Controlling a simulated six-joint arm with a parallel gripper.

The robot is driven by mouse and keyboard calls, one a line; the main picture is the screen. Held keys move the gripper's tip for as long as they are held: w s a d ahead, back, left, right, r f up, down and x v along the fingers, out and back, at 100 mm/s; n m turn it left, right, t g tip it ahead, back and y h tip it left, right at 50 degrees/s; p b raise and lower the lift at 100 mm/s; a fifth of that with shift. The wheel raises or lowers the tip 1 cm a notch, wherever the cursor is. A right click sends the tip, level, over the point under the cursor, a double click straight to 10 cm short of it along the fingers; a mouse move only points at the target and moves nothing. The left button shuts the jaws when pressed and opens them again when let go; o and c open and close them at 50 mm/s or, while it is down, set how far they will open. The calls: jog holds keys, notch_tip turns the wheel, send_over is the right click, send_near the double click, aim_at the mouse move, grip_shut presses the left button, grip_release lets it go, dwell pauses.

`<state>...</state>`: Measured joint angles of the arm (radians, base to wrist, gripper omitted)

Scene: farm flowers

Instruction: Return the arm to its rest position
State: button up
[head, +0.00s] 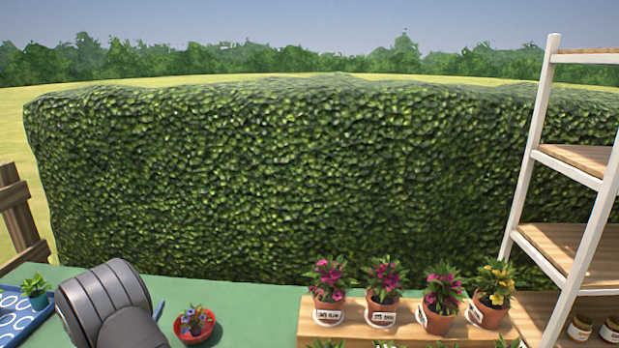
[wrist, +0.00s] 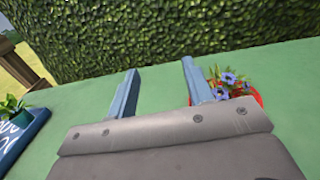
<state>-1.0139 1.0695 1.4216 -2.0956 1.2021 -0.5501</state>
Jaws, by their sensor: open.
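My gripper shows in the wrist view (wrist: 160,92) with its two blue-grey fingers apart and nothing between them but green table. In the head view, my dark grey arm (head: 108,305) reaches over the left part of the green table (head: 255,297), and one blue finger just shows at its right side. A red pot with blue-violet flowers (head: 194,324) stands on the table to the right of my arm. In the wrist view this flower pot (wrist: 252,98) is just beyond and right of the right finger, partly hidden by it. I cannot tell whether they touch.
A blue tray with white rings (head: 14,316) holds a small teal-potted plant (head: 36,291) at the far left. A wooden stand (head: 309,329) bears several labelled flower pots at right. A white-framed shelf (head: 530,150) rises at the right edge. A hedge (head: 280,180) stands behind.

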jog(key=w+d+h, duration=0.1)
jog(key=d, duration=0.4)
jog(key=shift+m, duration=0.4)
jog(key=f, duration=1)
jog(key=shift+a, duration=0.2)
